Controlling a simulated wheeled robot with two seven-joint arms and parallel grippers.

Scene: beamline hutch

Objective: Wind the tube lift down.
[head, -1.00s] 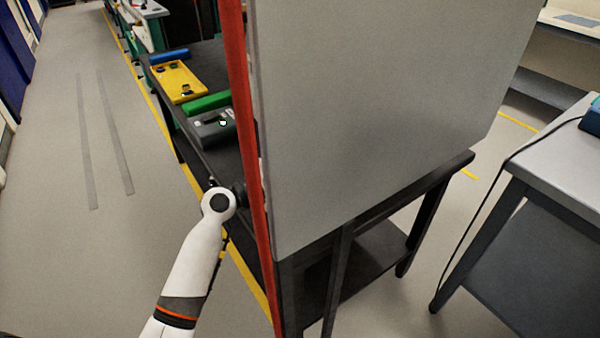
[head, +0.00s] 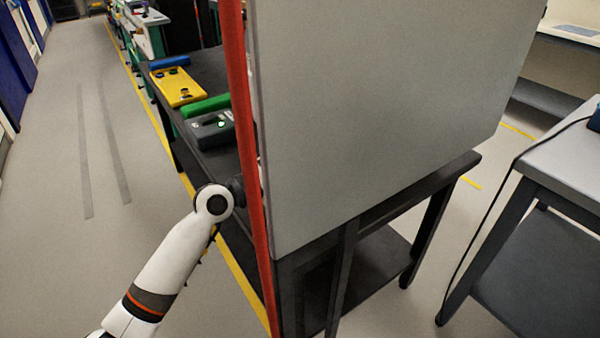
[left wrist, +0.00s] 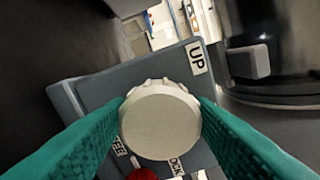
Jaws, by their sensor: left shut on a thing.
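In the left wrist view a pale round knob (left wrist: 160,120) with a scalloped rim sits on a grey panel (left wrist: 88,92). A label reading UP (left wrist: 196,58) is beside it. My left gripper (left wrist: 160,104) has its green fingers shut on the knob, one on each side. Below the knob are partly covered labels, one ending in EE and one ending in OCK, and a red round part (left wrist: 145,174). In the head view the left gripper is hidden behind a red-edged grey panel; only my white arm shows. My right gripper is not in view.
The tall grey panel (head: 380,110) with its red edge (head: 240,130) stands close to my left arm. Behind it a dark bench holds a yellow tray (head: 180,88), a green block (head: 207,105) and a dark box (head: 210,130). The floor at left is clear.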

